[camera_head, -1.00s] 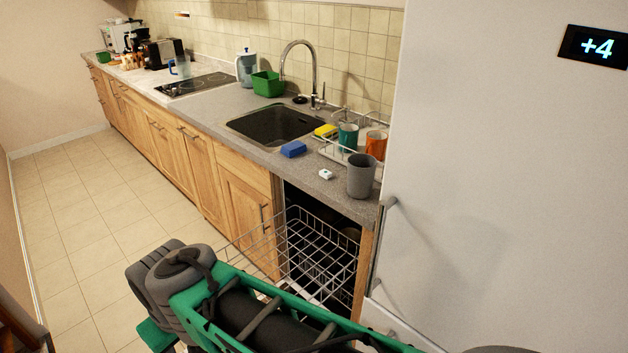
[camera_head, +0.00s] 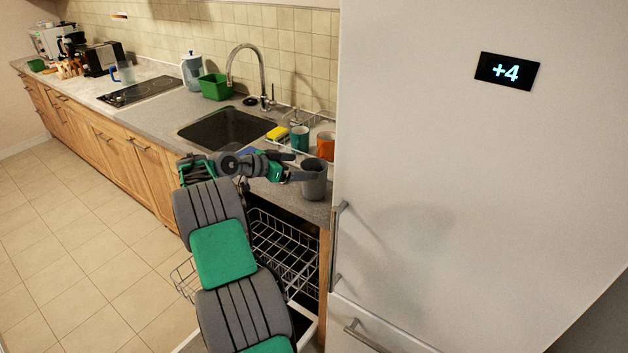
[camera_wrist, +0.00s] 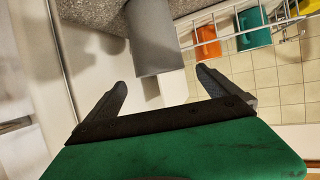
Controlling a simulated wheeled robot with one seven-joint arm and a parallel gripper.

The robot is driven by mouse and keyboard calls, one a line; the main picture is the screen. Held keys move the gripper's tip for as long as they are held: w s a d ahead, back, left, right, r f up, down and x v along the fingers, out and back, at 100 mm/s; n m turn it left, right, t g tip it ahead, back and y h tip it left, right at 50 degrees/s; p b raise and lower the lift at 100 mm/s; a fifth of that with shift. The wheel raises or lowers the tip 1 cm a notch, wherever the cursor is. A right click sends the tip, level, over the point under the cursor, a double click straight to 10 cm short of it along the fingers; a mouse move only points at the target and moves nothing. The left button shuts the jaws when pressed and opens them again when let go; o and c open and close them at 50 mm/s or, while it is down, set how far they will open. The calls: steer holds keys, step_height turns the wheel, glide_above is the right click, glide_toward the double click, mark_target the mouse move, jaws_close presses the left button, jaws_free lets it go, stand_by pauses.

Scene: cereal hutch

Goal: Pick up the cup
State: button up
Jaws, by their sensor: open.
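A grey cup (camera_head: 314,180) stands upright on the counter's right end, close to the fridge. My gripper (camera_head: 308,174) is at the cup's left side in the head view, at about the cup's height. In the wrist view the grey cup (camera_wrist: 155,38) lies ahead of my open gripper (camera_wrist: 160,88), roughly between the lines of the two fingers. No contact shows there, and the fingertips look short of it. A teal cup (camera_head: 300,138) and an orange cup (camera_head: 325,144) stand in the wire rack behind; both show in the wrist view too.
The tall white fridge (camera_head: 430,200) stands directly right of the grey cup. A wire dish rack (camera_head: 297,117) is behind it. The pulled-out dishwasher basket (camera_head: 285,245) is below my arm. A sink (camera_head: 225,128), yellow sponge (camera_head: 278,133) and green tub (camera_head: 215,87) are to the left.

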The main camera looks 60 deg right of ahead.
mark_target(324, 167)
steer(key=p+x, duration=0.2)
steer(key=x, duration=0.4)
steer(key=shift+s+d+f+p, duration=0.15)
steer(key=shift+d+f+p, duration=0.15)
steer(key=shift+p, duration=0.1)
steer(key=shift+a, duration=0.1)
steer(key=c, duration=1.8)
